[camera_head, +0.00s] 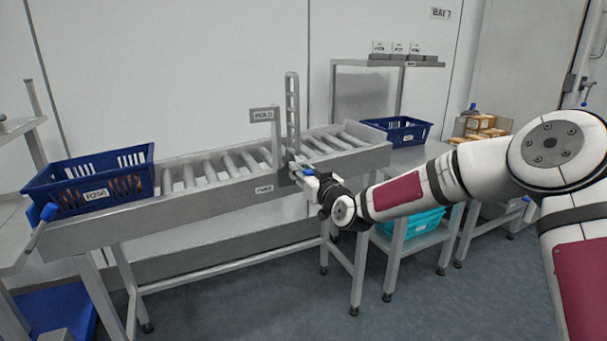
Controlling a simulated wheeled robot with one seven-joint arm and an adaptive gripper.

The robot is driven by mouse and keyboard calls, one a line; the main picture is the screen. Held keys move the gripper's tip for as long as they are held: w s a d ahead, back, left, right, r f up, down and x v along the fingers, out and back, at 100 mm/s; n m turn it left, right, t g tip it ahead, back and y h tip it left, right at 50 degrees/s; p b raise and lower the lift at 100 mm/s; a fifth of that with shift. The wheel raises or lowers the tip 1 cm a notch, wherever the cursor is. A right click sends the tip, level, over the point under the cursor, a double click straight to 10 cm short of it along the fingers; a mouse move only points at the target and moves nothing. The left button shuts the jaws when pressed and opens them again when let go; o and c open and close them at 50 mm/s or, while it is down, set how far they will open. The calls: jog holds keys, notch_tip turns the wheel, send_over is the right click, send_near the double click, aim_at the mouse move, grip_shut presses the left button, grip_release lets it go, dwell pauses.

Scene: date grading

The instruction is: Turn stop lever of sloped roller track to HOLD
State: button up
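The sloped roller track (215,200) runs across the middle, with grey rollers between metal side rails. A HOLD sign (263,115) stands on a post above it. A smaller label (264,189) on the front rail is too small to read surely. An upright slotted metal piece (292,110) rises beside the sign, above a dark bracket (286,172) on the rail. My gripper (303,174) is at the front rail beside this bracket. A small blue part shows at its fingers; I cannot tell whether it is the lever's knob. The lever and the finger opening are not clearly visible.
A teal crate (425,222) is on a lower shelf behind my arm. A blue-tipped handle (44,218) sticks up at left. The floor in front is clear.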

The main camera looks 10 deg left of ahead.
jog(key=shift+c, duration=0.2)
grip_shut()
jog(key=shift+a, duration=0.1)
